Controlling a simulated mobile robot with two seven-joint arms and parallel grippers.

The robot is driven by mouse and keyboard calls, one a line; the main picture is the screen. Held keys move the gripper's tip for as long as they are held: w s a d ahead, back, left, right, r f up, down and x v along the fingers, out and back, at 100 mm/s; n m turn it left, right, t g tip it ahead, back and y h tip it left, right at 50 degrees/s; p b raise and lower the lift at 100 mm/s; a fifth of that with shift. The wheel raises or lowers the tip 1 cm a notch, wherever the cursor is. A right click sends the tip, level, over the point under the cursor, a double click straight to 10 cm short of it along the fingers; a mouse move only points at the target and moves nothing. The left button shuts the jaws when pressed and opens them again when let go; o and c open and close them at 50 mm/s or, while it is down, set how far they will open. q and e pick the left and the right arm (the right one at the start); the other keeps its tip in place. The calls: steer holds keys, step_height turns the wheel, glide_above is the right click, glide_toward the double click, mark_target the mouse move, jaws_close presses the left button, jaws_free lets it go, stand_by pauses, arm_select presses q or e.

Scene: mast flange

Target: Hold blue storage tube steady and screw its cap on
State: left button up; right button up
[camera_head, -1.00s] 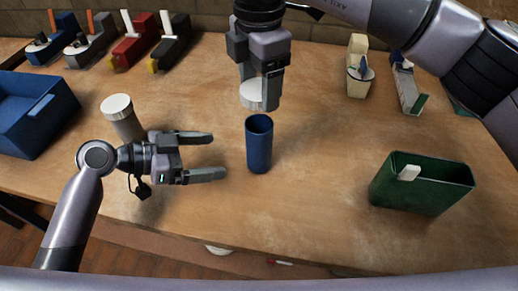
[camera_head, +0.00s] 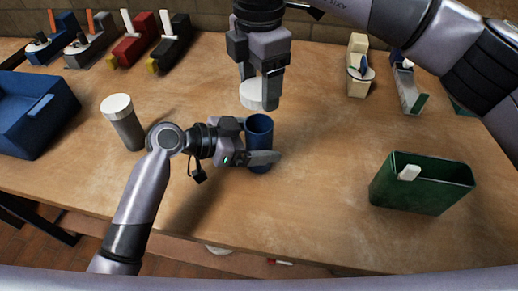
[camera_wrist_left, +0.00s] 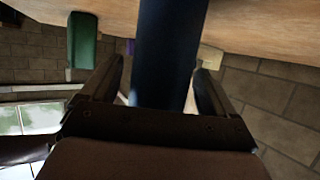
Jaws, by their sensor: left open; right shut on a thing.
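The blue storage tube (camera_head: 259,129) stands upright and uncapped on the table in the head view. My left gripper (camera_head: 262,150) is open with its fingers on either side of the tube. In the left wrist view the tube (camera_wrist_left: 165,60) stands between the two open fingers (camera_wrist_left: 158,85), with a gap visible at the right finger. My right gripper (camera_head: 260,90) is shut on the white cap (camera_head: 253,94) and holds it above and slightly behind the tube's mouth. Part of the tube's body is hidden by my left gripper.
A grey tube with a white cap (camera_head: 124,122) stands left of my left gripper. A blue bin (camera_head: 35,115) is at the far left, a green bin (camera_head: 420,187) at the right. Several coloured holders line the back. Table between tube and green bin is clear.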

arm_select(q)
steer(key=shift+c, duration=0.4)
steer(key=c, duration=1.4)
steer(key=shift+c, duration=0.2)
arm_select(e)
glide_above(259, 117)
steer(key=s, duration=0.3)
steer(key=shift+w+f, duration=0.2)
steer(key=shift+f, duration=2.3)
steer(key=shift+f, duration=0.9)
steer(key=shift+f, duration=0.55)
